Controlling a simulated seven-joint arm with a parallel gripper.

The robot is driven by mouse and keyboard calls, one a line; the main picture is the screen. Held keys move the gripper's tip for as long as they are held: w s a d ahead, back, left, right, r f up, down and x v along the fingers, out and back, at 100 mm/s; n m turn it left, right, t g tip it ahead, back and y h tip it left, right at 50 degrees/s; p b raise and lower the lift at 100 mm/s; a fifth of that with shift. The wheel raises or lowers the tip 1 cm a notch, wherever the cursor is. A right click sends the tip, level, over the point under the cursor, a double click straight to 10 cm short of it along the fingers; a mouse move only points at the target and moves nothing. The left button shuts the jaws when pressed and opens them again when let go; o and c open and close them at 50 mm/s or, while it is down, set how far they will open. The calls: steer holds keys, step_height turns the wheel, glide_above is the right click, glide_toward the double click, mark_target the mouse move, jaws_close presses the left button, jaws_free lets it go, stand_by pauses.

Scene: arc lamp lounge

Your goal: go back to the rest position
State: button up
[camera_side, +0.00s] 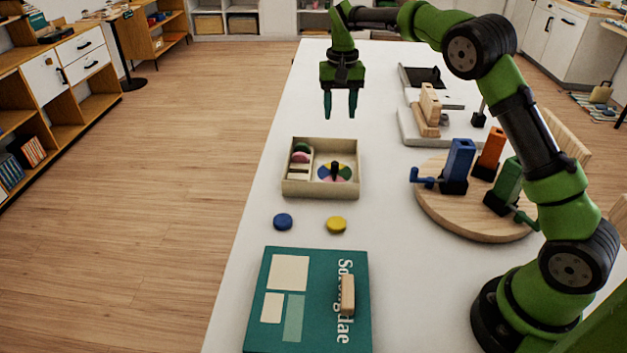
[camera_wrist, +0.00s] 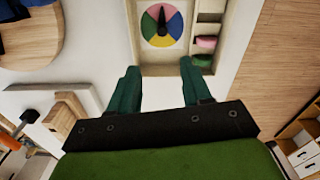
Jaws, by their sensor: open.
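My gripper (camera_side: 341,105) is open and empty. It hangs in the air above the white table (camera_side: 385,75), fingers pointing down, beyond the wooden box in the side view. In the wrist view my gripper (camera_wrist: 158,85) shows its two green fingers wide apart with nothing between them. The box (camera_side: 318,193) has a spinner wheel (camera_side: 337,171) in blue, yellow, green and pink with a black pointer. The wheel also shows in the wrist view (camera_wrist: 174,26). A compartment on one side of the box holds a pink piece (camera_wrist: 206,41) and a green piece.
A blue disc (camera_side: 283,221) and a yellow disc (camera_side: 337,224) lie in front of the box. A teal game box (camera_side: 262,334) lies nearest the camera. A round wooden board (camera_side: 480,227) bears blue, orange and green devices. A wooden block piece (camera_side: 429,105) stands farther back.

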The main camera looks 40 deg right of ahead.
steer(key=s+a+r+n+t, duration=0.1)
steer(key=s+a+r+t, duration=0.1)
steer(key=s, duration=0.8)
steer(key=s+a+r+n+t+y, duration=0.1)
steer(key=s+a+r+t, duration=0.1)
steer(key=s, duration=0.8)
steer(key=s+a+r+n+t+y, duration=0.1)
steer(key=s+a+r+t, duration=0.2)
steer(key=s, duration=0.6)
steer(key=a, duration=0.2)
steer(key=shift+s+a+r, duration=0.3)
steer(key=shift+s+r, duration=0.05)
steer(key=shift+s, duration=0.05)
